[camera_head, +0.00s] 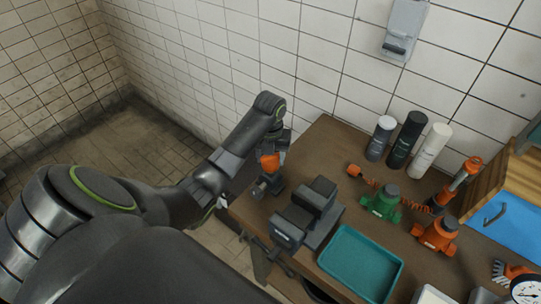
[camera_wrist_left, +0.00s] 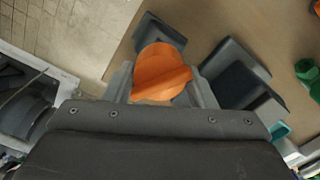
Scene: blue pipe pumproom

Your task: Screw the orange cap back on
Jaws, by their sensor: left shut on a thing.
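The orange cap (camera_wrist_left: 160,72) sits between the fingers of my left gripper (camera_wrist_left: 163,90) in the left wrist view, its rounded top with a raised ridge facing the camera. In the head view the orange cap (camera_head: 268,162) shows at the end of my left arm, with my left gripper (camera_head: 272,176) shut on it near the table's left end, left of the dark vise (camera_head: 305,212). Grey parts show just below the cap; I cannot tell whether the cap touches a threaded part there. My right gripper is not in view.
A teal tray (camera_head: 360,262) lies right of the vise. A green fitting (camera_head: 385,203), an orange fitting (camera_head: 437,235) and a coiled orange hose (camera_head: 388,186) lie further right. Several bottles (camera_head: 407,140) stand at the back wall. The table's left edge is close to my gripper.

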